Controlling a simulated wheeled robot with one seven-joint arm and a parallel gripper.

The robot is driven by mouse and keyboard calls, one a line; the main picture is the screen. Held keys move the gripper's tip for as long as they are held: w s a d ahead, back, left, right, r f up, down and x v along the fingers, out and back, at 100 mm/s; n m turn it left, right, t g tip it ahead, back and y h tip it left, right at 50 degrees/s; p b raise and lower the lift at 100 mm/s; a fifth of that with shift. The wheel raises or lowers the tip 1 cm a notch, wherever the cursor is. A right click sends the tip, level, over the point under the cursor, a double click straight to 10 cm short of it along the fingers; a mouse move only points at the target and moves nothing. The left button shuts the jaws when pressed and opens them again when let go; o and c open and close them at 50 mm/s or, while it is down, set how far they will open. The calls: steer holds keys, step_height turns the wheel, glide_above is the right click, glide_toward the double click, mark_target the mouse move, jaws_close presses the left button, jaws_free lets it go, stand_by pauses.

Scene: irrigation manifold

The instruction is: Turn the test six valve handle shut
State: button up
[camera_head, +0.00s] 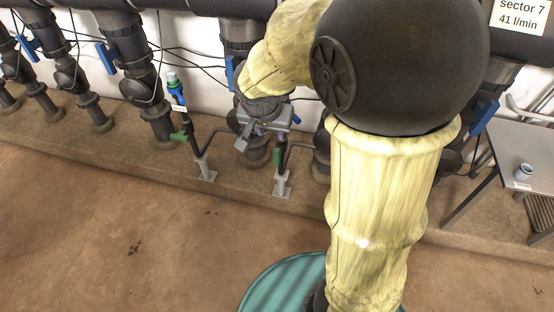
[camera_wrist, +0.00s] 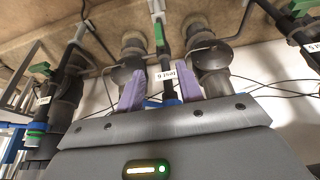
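The test six label (camera_wrist: 162,76) shows upside down in the wrist view, on a thin dark pipe that runs between two thick black pipes. A green piece (camera_wrist: 158,17), seemingly the test six valve handle, lies further up this pipe. In the head view a green handle (camera_head: 278,157) shows just right of my gripper, on a bent dark pipe over a grey stand. My gripper (camera_wrist: 162,74) has its two purple fingers spread, with the label seen between them. It also shows in the head view (camera_head: 268,136), partly hidden. I cannot tell whether it touches anything.
Another green handle (camera_head: 180,135) stands left of my gripper. Thick black pipes with blue levers (camera_head: 106,58) line the white wall, with loose black cables between them. A grey table (camera_head: 512,150) with a small cup (camera_head: 523,171) stands at right. The brown floor in front is clear at left.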

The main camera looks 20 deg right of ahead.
mark_target(276, 150)
steer(key=b+x, duration=0.9)
steer(key=x, duration=0.8)
steer(key=shift+f, duration=0.2)
steer(key=shift+d, duration=0.1)
jaws_close()
